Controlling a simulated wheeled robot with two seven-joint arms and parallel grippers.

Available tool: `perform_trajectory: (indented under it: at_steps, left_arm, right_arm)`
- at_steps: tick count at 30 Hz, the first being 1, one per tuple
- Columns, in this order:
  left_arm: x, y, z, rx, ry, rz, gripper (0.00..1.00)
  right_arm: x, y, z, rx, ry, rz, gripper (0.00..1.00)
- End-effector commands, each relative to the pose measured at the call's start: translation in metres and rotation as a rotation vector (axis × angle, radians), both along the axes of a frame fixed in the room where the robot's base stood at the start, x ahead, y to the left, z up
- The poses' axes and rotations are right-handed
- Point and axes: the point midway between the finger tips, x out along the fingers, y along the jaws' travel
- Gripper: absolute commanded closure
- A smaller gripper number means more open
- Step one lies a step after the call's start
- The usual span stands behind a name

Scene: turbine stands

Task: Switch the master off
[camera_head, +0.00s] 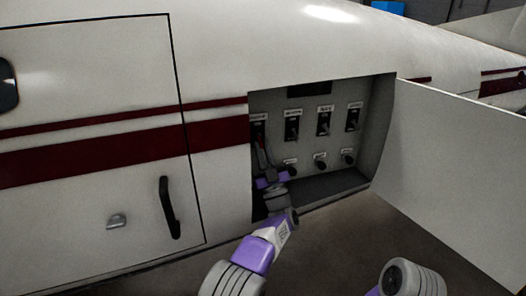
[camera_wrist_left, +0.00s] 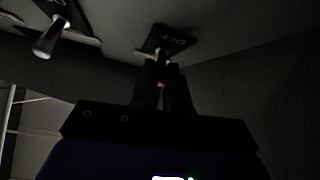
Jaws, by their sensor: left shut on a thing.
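A recessed switch panel (camera_head: 305,150) in the aircraft's side holds a top row of black toggle switches and a lower row of knobs. The labels are too small to read in the head view. My left gripper (camera_head: 261,150) reaches into the recess at the leftmost top switch (camera_head: 257,128), partly hiding it. My right gripper is out of view.
A neighbouring switch (camera_wrist_left: 50,35) shows at the upper left of the wrist view. The open panel door (camera_head: 455,165) stands out to the right of the recess. A closed cabin door (camera_head: 90,110) with a black handle (camera_head: 169,207) is to the left.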

Motion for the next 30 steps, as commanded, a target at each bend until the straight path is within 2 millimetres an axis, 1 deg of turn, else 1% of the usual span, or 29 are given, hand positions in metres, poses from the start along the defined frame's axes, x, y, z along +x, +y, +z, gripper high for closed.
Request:
perform_trajectory:
  at_steps: [13,14,18,26,30]
  left_arm:
    - [0.0003,0.0001,-0.0006,0.004,-0.01,0.001,1.0]
    - [0.0003,0.0001,-0.0006,0.004,-0.01,0.001,0.82]
    - [0.0004,0.0002,-0.0005,0.004,-0.009,0.0,0.61]
    - [0.0002,0.0002,-0.0005,0.003,-0.01,0.0,0.6]
    - [-0.0026,-0.0016,-0.0044,0.004,-0.007,-0.001,0.6]
  right_arm:
    - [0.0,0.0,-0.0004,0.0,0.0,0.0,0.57]
    - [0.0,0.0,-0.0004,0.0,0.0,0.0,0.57]
    - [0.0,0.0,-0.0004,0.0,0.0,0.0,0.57]
    - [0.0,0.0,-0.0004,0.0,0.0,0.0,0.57]
    - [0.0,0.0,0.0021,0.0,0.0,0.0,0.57]
